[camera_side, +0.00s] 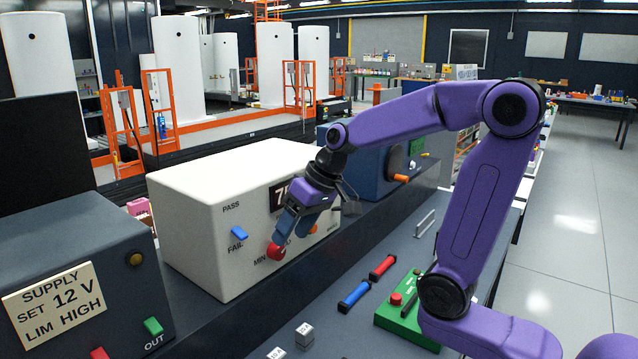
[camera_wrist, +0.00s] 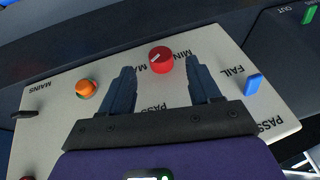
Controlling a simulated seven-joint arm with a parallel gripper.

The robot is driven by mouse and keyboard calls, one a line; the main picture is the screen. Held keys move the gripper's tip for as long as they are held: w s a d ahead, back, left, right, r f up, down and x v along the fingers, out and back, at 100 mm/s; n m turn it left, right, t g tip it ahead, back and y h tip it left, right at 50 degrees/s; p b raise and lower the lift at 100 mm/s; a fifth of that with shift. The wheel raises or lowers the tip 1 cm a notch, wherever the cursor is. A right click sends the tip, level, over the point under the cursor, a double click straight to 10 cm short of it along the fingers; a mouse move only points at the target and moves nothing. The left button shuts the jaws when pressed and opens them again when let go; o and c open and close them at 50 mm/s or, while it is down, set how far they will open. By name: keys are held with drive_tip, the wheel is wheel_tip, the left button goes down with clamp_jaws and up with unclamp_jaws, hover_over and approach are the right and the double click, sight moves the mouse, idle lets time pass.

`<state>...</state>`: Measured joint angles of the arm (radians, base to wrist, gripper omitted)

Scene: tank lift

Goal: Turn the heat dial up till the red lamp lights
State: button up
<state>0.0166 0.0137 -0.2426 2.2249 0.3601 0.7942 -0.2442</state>
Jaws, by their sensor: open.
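A red dial (camera_side: 276,251) with MIN lettering beside it sits on the front of a white box (camera_side: 188,235). No heat label is readable on it. In the wrist view the red dial (camera_wrist: 161,62) shows a white pointer line and lies between or just beyond my fingertips. My gripper (camera_side: 290,232) is open, with one finger on each side of the dial in the wrist view (camera_wrist: 160,70); contact cannot be told. A dark red round part (camera_wrist: 27,178), perhaps an unlit lamp, shows at the panel's edge. My gripper partly hides the box's number display (camera_side: 279,196).
A blue FAIL switch (camera_side: 239,233) and an orange knob (camera_wrist: 86,88) flank the dial. A black MAINS switch (camera_wrist: 25,114) is farther off. A dark supply box (camera_side: 75,260) stands left; a blue box (camera_side: 371,160) stands behind. Small parts lie on the bench in front.

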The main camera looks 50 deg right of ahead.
drive_tip(key=v, duration=1.2)
drive_tip(key=shift+r, duration=0.3)
drive_tip(key=shift+s+d+f, duration=0.1)
drive_tip(key=shift+s, duration=0.05)
drive_tip(key=s+a+f+n+g, duration=0.3)
drive_tip(key=s+a+f+n, duration=0.3)
drive_tip(key=f, duration=0.4)
drive_tip(key=s+f+n+h, duration=0.1)
drive_tip(key=s+f+n, duration=0.2)
drive_tip(key=s, duration=0.4)
drive_tip(key=s+d+f+n+g+h, duration=0.1)
drive_tip(key=s+f+n, duration=0.2)
drive_tip(key=s+f, duration=0.3)
drive_tip(key=shift+s+d+n, duration=0.3)
drive_tip(key=shift+s, duration=0.7)
